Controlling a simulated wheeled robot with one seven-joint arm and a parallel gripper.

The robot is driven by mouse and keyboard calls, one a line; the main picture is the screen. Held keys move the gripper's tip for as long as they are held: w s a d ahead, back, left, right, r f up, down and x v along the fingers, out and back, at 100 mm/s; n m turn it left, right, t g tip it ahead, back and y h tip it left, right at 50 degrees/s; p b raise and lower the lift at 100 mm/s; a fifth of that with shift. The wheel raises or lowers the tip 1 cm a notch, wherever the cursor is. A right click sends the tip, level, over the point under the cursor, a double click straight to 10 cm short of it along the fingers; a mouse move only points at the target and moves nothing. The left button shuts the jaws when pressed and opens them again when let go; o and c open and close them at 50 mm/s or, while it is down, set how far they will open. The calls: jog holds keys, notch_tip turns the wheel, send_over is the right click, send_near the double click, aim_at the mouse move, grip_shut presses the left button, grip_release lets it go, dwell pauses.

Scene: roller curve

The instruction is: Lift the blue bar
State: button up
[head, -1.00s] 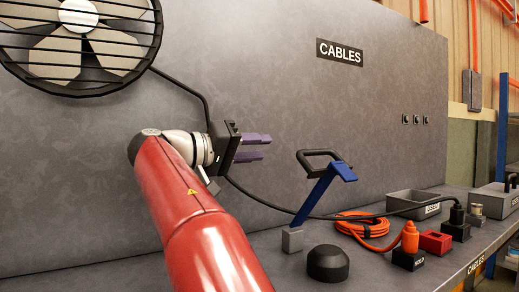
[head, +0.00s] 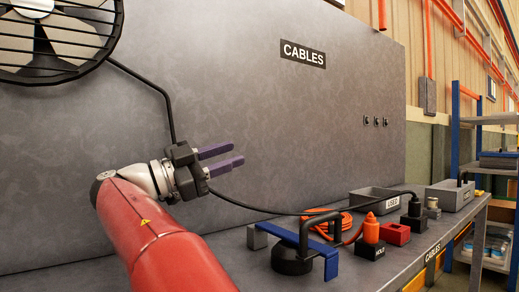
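The blue bar (head: 279,233) is low over the bench at the centre right of the head view. It runs from the grey block (head: 257,237) across the top of the black round piece (head: 290,263) and ends in a wider blue plate (head: 331,265). A black loop handle (head: 306,220) rises at the bar. My gripper (head: 237,153), with two purple fingers, is up and to the left of the bar, clear of it. The fingers are apart with nothing between them.
A black cable (head: 250,207) runs from the fan (head: 45,40) behind my gripper to a black plug (head: 414,208). An orange cable coil (head: 322,222), orange plug (head: 371,230), red block (head: 397,234) and grey "USED" tray (head: 362,195) stand to the right.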

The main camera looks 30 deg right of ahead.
jog(key=s+d+r+m+p, duration=0.1)
jog(key=d+r, duration=0.1)
jog(key=d, duration=0.5)
jog(key=shift+s+d+r+p, duration=0.15)
jog(key=shift+s+p, duration=0.05)
jog(key=shift+p, duration=0.15)
jog(key=shift+c, duration=0.4)
grip_shut()
dwell(0.8)
jog(key=shift+o, duration=0.4)
grip_release()
